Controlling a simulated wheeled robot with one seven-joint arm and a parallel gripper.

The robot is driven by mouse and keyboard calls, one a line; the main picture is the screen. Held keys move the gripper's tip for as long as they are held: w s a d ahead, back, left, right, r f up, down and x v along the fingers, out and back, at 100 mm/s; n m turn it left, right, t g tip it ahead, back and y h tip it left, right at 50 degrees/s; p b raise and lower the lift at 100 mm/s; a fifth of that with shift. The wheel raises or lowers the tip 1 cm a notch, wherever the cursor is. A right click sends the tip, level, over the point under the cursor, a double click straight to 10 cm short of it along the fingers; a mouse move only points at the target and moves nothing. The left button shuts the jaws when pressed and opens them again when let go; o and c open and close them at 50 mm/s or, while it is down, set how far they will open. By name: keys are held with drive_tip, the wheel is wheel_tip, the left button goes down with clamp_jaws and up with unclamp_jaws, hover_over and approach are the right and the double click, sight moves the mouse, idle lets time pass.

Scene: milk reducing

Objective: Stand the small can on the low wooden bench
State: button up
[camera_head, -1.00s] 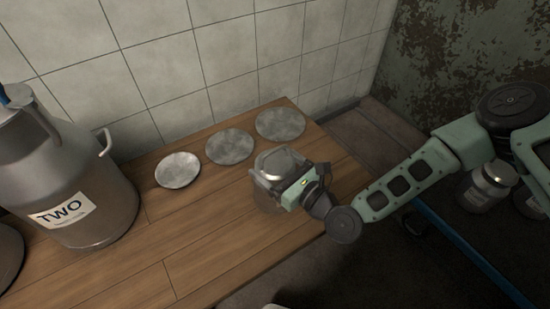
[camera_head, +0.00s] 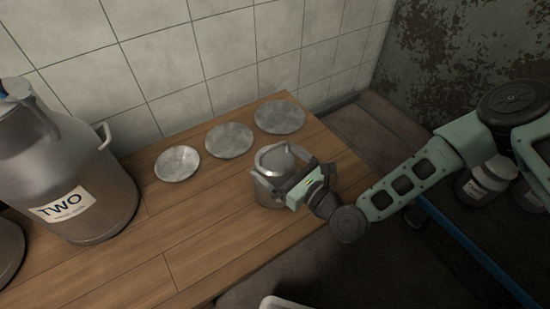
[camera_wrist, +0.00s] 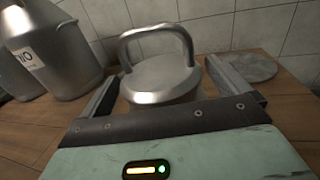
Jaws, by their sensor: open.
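The small can (camera_head: 270,188) is a grey metal can with a lid and a loop handle. It stands upright on the low wooden bench (camera_head: 215,245), near the bench's right end. My gripper (camera_head: 268,180) is open, with its fingers at either side of the can just below the lid. In the wrist view, the can's lid and handle (camera_wrist: 160,75) sit between the two spread fingers (camera_wrist: 175,95). The can's lower body is hidden there by the gripper. I cannot tell whether a finger touches the can.
A large can marked TWO (camera_head: 75,170) stands on the bench at left, with part of another at the left edge. Three round grey discs (camera_head: 229,140) lie along the tiled wall. More cans (camera_head: 486,180) stand at right, beyond a blue bar (camera_head: 465,240). The bench's front is clear.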

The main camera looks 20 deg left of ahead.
drive_tip(key=s+d+r+n+g+h+p, duration=0.15)
drive_tip(key=d+n+g+h, duration=0.35)
drive_tip(key=n, duration=0.5)
drive_tip(key=s+d+r+n+g+h+p, duration=0.1)
drive_tip(key=s+d+n+g+h, duration=0.15)
drive_tip(key=d+n, duration=0.6)
drive_tip(key=s+d+r+n+h, duration=0.4)
drive_tip(key=s+d+r+n, duration=0.2)
drive_tip(key=r, duration=0.4)
drive_tip(key=s+d+r+n+g+h, duration=0.1)
drive_tip(key=s+d+r+n+h, duration=0.2)
drive_tip(key=s+d+r+n, duration=0.3)
wheel_tip(320, 180, up, 4)
drive_tip(key=shift+s+r+n+h, duration=0.2)
drive_tip(key=shift+s+n+h, duration=0.15)
drive_tip(key=shift+n, duration=0.1)
drive_tip(key=shift+w, duration=0.1)
